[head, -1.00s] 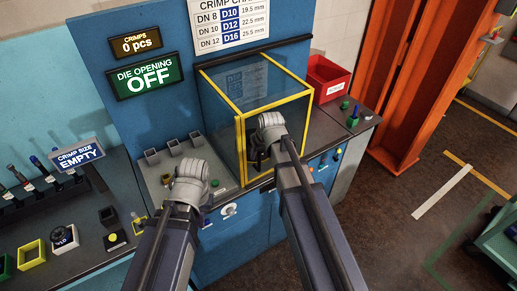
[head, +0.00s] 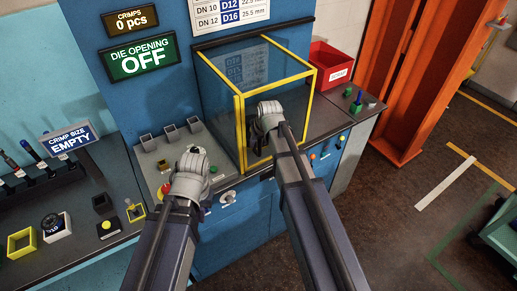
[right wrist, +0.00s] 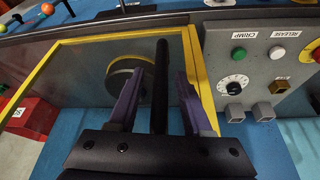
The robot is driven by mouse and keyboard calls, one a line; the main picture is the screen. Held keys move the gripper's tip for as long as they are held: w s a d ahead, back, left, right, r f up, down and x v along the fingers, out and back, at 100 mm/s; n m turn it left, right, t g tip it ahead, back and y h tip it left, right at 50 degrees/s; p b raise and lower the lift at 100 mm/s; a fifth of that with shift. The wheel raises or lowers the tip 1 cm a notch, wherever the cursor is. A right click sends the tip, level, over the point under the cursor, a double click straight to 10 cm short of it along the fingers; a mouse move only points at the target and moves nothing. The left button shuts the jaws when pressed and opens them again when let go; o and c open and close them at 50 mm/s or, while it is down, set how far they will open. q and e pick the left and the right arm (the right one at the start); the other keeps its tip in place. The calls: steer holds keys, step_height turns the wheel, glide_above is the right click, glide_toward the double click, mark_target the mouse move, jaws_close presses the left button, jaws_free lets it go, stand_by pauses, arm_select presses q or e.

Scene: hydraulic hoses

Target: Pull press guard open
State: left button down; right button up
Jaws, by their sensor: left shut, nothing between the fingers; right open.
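The press guard (head: 276,97) is a clear box-like cover with a yellow frame on the blue press. My right gripper (head: 262,132) is at its front, with its fingers mostly hidden by the wrist in the head view. In the right wrist view, the right gripper (right wrist: 160,95) is open, with one finger on each side of a dark upright bar handle (right wrist: 161,70) in front of the guard's yellow-edged pane (right wrist: 90,85). I cannot tell if either finger touches the bar. My left gripper (head: 188,165) is shut and empty, over the control panel left of the guard.
The control panel (head: 150,172) has buttons, a dial and several small square holders. A red bin (head: 333,66) stands right of the guard. The "DIE OPENING" sign (head: 142,59) reads OFF. A bench (head: 75,195) with dies is at left. Open floor (head: 420,220) lies at right.

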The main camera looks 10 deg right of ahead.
steer(key=shift+w+f, duration=0.15)
steer(key=shift+f, duration=0.25)
steer(key=shift+r, duration=0.1)
jaws_close()
stand_by(1.1)
